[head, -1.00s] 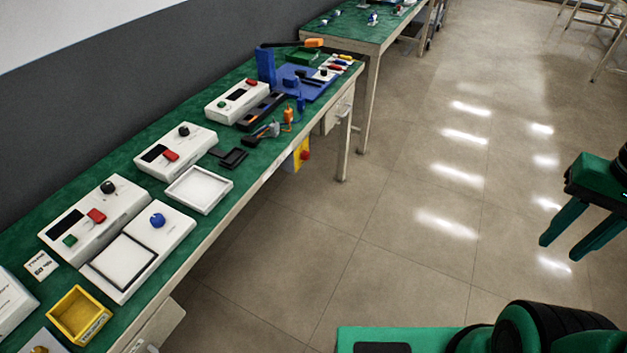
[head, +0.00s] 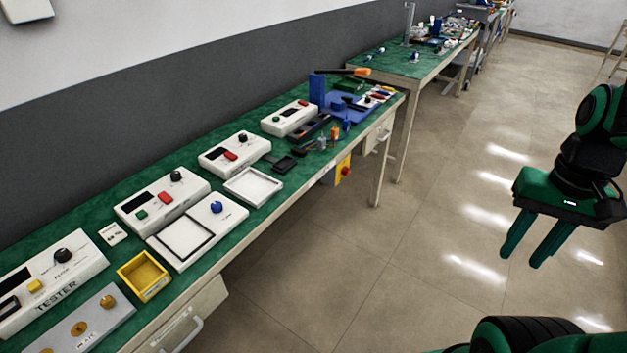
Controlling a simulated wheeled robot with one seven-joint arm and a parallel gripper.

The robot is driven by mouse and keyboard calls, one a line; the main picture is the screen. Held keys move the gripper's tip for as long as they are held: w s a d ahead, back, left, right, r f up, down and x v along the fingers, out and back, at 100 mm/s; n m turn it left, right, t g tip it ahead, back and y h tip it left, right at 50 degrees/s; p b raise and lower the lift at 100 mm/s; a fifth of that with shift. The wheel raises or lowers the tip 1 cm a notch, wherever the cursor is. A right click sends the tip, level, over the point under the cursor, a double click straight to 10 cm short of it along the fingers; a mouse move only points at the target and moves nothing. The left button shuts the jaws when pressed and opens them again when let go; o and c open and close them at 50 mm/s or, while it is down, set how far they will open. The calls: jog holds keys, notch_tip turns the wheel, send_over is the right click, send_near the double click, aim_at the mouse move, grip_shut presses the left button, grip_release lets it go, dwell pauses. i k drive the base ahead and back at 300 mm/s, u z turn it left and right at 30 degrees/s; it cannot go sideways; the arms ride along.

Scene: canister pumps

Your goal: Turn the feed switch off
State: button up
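No label that reads as "feed" can be made out, so I cannot tell which control is the feed switch. A white unit (head: 138,223) on the bench carries a red switch (head: 165,197), a green button (head: 142,214) and a black knob (head: 175,175). Behind it, a second white unit (head: 215,158) has a red switch (head: 230,156) and a black knob. A third white unit (head: 290,119) farther back has red and green buttons. My gripper (head: 526,255) is at the right, over the floor, well apart from the bench. Its fingers are spread and empty.
The green-topped bench (head: 75,225) runs along the wall. A tester (head: 75,265), a yellow bin (head: 143,276) and a white unit with a blue knob (head: 216,207) stand along its near part. A yellow box with a red button (head: 345,171) hangs under its edge. The floor beside it is clear.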

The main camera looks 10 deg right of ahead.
aim_at(346, 170)
jog(key=u, duration=0.4)
jog(key=i, duration=1)
jog(key=z, duration=0.05)
